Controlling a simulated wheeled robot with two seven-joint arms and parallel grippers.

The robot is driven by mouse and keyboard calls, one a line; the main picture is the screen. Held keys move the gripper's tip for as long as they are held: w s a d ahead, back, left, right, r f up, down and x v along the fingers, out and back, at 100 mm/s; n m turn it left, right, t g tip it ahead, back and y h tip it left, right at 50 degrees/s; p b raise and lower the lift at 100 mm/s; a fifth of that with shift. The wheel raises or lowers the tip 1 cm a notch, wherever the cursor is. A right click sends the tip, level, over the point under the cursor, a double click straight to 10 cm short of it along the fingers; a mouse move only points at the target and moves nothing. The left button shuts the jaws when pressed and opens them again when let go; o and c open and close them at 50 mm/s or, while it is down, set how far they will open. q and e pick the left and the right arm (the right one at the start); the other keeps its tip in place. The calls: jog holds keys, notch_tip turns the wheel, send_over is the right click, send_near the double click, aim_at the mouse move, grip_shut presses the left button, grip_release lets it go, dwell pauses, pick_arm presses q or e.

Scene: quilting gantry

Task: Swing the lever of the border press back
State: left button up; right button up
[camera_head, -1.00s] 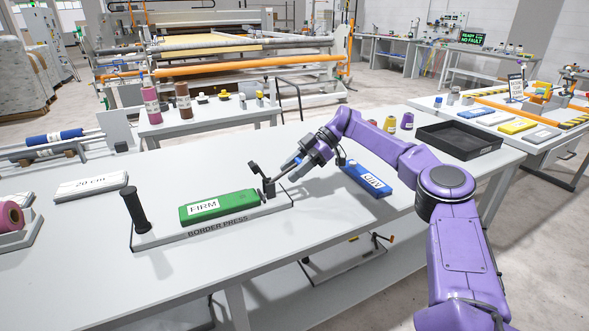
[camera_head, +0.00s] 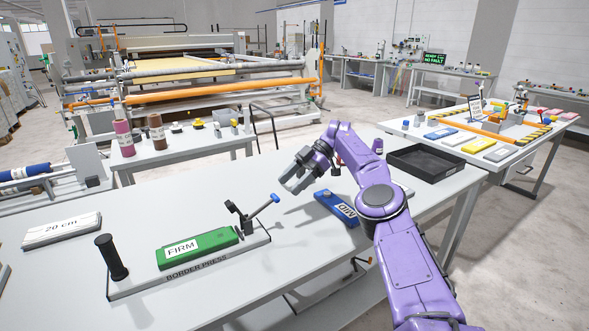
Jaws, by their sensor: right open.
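The border press (camera_head: 258,241) is a grey plate on the table with a black upright handle (camera_head: 113,258) at its left end. A green block marked FIRM (camera_head: 215,240) lies on it. At its right end a dark lever (camera_head: 259,209) with a blue tip slants up and to the right from a black bracket (camera_head: 237,211). My right gripper (camera_head: 290,186) is open and empty, just above and to the right of the blue tip, with a gap showing between them. My left gripper is not in view.
A blue block marked MID (camera_head: 337,207) lies right of the press, near my right arm. A black tray (camera_head: 440,166) stands at the table's right end. A white 20 cm block (camera_head: 62,230) lies at the left. The table (camera_head: 180,201) behind the press is clear.

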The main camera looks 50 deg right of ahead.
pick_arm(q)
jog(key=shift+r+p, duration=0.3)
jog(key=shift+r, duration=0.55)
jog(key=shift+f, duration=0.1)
